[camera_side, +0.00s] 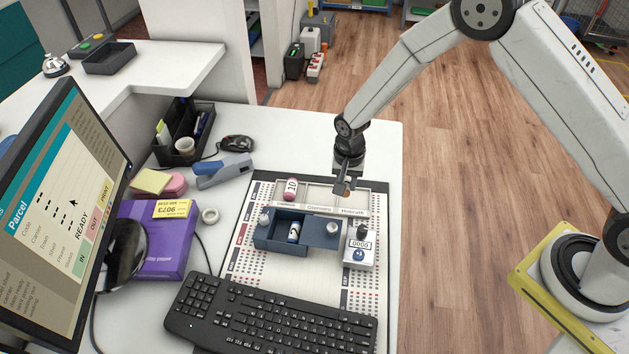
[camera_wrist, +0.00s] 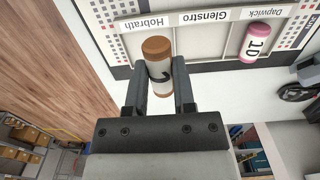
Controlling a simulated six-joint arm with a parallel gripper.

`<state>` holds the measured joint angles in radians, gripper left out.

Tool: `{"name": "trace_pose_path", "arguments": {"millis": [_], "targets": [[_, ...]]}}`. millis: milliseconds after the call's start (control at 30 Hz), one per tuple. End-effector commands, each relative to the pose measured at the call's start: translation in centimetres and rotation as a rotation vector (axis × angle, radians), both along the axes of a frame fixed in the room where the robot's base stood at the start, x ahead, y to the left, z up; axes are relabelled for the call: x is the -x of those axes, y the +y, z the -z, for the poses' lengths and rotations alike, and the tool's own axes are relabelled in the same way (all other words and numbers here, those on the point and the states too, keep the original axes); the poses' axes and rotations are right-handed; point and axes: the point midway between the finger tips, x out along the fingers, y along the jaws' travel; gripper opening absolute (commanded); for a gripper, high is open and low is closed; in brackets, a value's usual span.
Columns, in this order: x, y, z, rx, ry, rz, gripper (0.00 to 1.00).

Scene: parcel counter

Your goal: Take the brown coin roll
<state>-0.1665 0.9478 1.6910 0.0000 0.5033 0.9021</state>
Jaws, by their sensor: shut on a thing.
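The brown coin roll (camera_wrist: 158,52) is a white cylinder with brown ends and a dark mark on its side. My gripper (camera_wrist: 165,88) is shut on it, one finger on each side, in the wrist view. In the side view my gripper (camera_side: 345,185) is over the right end of the labelled tray (camera_side: 330,186), and only a small brown part of the roll shows below the fingers. In the wrist view the roll overlaps the tray near the "Hobrath" label. I cannot tell whether it touches the tray.
A pink coin roll (camera_side: 291,189) lies in the tray's left compartment. A blue box (camera_side: 265,238) in front holds a blue-marked roll (camera_side: 294,232). A counter device (camera_side: 360,246) stands to its right. The keyboard (camera_side: 270,315) is at the front; a stapler (camera_side: 222,171) lies left.

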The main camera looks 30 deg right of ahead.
Motion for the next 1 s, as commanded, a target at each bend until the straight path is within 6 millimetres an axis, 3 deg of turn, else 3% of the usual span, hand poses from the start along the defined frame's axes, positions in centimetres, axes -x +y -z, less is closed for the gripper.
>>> {"name": "trace_pose_path", "arguments": {"millis": [433, 1000], "targets": [[4.9, -0.7, -2.2, 0.0, 0.0, 0.0, 0.0], [6.0, -0.8, -2.7, 0.0, -0.001, 0.0, 0.0]]}}
